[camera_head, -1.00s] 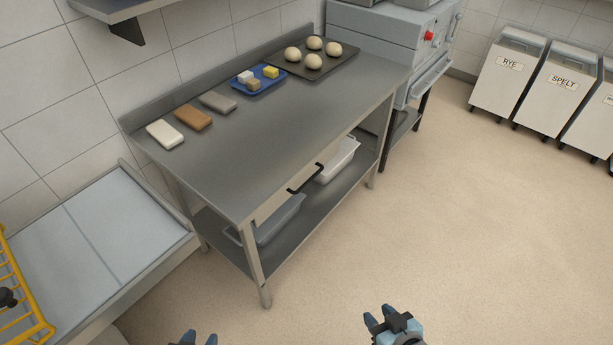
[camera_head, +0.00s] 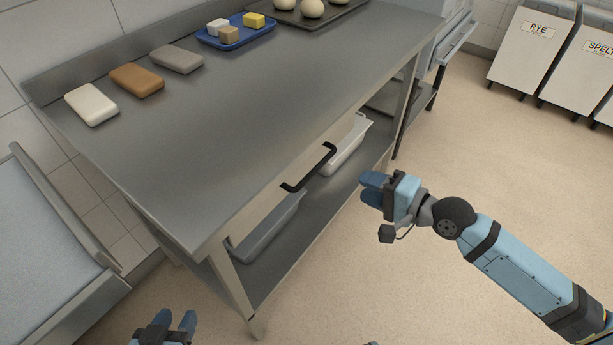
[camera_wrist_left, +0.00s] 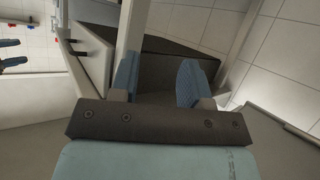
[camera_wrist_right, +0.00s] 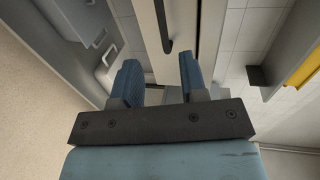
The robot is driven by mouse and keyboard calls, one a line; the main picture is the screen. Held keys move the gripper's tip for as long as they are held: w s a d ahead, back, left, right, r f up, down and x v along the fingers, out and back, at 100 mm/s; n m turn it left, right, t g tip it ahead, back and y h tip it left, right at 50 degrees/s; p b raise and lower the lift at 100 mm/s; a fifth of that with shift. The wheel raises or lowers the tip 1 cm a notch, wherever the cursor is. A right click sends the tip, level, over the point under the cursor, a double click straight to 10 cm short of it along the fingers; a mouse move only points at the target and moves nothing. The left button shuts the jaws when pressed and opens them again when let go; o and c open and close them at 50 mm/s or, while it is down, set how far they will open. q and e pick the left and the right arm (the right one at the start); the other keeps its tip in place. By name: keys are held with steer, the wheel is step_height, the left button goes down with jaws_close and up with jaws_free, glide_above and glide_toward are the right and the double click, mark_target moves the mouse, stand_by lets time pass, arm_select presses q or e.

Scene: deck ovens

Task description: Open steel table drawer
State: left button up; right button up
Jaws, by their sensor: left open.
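The steel table (camera_head: 215,120) has a drawer front (camera_head: 267,206) under its top, which looks shut. A black bar handle (camera_head: 309,168) stands out from it. In the right wrist view the black handle (camera_wrist_right: 162,28) is ahead of the fingers, on the pale drawer front (camera_wrist_right: 150,45). My right gripper (camera_head: 370,188) is to the right of the handle, apart from it, with its fingers spread and empty (camera_wrist_right: 160,80). My left gripper (camera_head: 174,322) is low in front of the table's near leg, with its fingers spread and empty (camera_wrist_left: 156,80).
Dough blocks (camera_head: 137,80), a blue tray (camera_head: 235,38) and a dark baking tray (camera_head: 310,18) lie on the tabletop. A white tub (camera_head: 346,146) and a grey tub (camera_head: 268,232) stand on the lower shelf. The floor (camera_head: 470,180) right of the table is clear.

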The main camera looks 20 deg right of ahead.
mark_target(319, 169)
steer(key=b+x, duration=0.2)
steer(key=x, duration=1.1)
steer(key=shift+w+a, duration=0.15)
steer(key=shift+w, duration=0.05)
arm_select(q)
steer(key=r, duration=0.1)
steer(key=w+d+r+t, duration=0.1)
steer(key=d+r+t+h, duration=0.1)
steer(key=r, duration=0.1)
steer(key=shift+w, duration=0.3)
arm_select(e)
steer(key=shift+r, duration=0.1)
arm_select(q)
steer(key=shift+w+f, duration=0.1)
arm_select(e)
jaws_close()
